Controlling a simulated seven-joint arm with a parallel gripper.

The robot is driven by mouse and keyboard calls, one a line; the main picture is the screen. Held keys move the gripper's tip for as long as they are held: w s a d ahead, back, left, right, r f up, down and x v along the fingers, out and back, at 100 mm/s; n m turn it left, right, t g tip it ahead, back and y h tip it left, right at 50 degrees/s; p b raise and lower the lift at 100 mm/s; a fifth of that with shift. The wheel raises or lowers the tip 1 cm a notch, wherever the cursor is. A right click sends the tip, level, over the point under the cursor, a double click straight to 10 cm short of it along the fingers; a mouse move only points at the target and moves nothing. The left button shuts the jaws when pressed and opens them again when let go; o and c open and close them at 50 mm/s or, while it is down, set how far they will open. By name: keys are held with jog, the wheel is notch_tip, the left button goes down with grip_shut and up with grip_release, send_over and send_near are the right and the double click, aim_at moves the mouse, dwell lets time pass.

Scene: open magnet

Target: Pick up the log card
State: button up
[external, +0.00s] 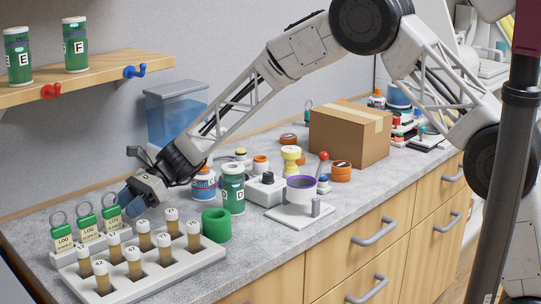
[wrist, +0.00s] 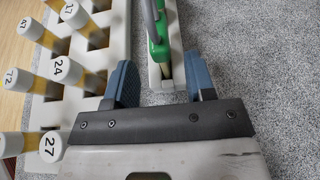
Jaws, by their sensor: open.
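Several log cards with green tops, metal rings and pale "LOG" labels stand in a white holder (external: 67,258) at the left of the counter; the left one (external: 63,232), the middle one (external: 87,225) and the right one (external: 111,214) show. My gripper (external: 130,204) is low beside the right card, partly overlapping it in the external view. In the wrist view my gripper (wrist: 162,82) is open, with its blue fingers on either side of the narrow holder's end and a green card (wrist: 157,42) seen edge-on just ahead between them. I cannot tell whether either finger touches the card.
A white rack of numbered, capped tubes (external: 133,263) stands close in front of the cards; it is left of my fingers in the wrist view (wrist: 95,35). A green ring (external: 216,224) and bottles are to the right. Speckled counter (wrist: 250,50) is clear right of my fingers.

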aim_at(121, 211)
jog(key=shift+x, duration=2.6)
jog(key=shift+c, duration=0.2)
grip_shut()
